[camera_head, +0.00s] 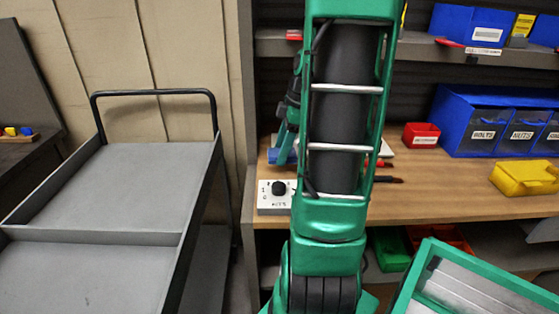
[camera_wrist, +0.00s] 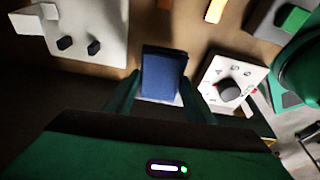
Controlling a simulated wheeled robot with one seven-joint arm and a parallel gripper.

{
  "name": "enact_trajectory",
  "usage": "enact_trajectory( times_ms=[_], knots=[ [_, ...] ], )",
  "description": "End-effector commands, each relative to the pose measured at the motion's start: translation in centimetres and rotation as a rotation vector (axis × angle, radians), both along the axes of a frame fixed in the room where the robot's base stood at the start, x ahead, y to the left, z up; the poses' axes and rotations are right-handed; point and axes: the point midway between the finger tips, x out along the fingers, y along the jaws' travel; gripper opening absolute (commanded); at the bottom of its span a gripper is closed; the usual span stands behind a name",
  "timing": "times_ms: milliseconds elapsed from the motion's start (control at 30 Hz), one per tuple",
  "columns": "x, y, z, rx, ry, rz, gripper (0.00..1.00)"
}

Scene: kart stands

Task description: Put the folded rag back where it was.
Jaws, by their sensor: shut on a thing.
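The folded rag (camera_wrist: 163,72) is a dark blue block in the wrist view. It is held between the two fingers of my gripper (camera_wrist: 160,90), which is shut on it. A small blue patch, apparently the rag (camera_head: 283,156), shows left of my arm in the head view, above or at the wooden bench (camera_head: 450,197). My arm hides most of my gripper there. I cannot tell whether the rag touches the bench.
A white box with a black knob (camera_head: 275,199) stands at the bench's front left; it is close right of the rag in the wrist view (camera_wrist: 215,75). A red bin (camera_head: 421,135), blue drawers (camera_head: 500,118) and yellow bin (camera_head: 524,179) are on the right. A grey cart (camera_head: 130,190) stands left.

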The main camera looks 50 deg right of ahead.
Motion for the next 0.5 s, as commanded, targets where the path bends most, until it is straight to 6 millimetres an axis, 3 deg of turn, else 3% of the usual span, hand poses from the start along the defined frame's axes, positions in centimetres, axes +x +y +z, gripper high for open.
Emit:
enact_trajectory(
  times_ms=[167, 500],
  knots=[
    [0.1, -0.3, -0.7, 0.001, 0.0, 0.001, 0.14],
    [0.1, -0.2, -4.3, 0.0, 0.0, 0.002, 0.14]
  ],
)
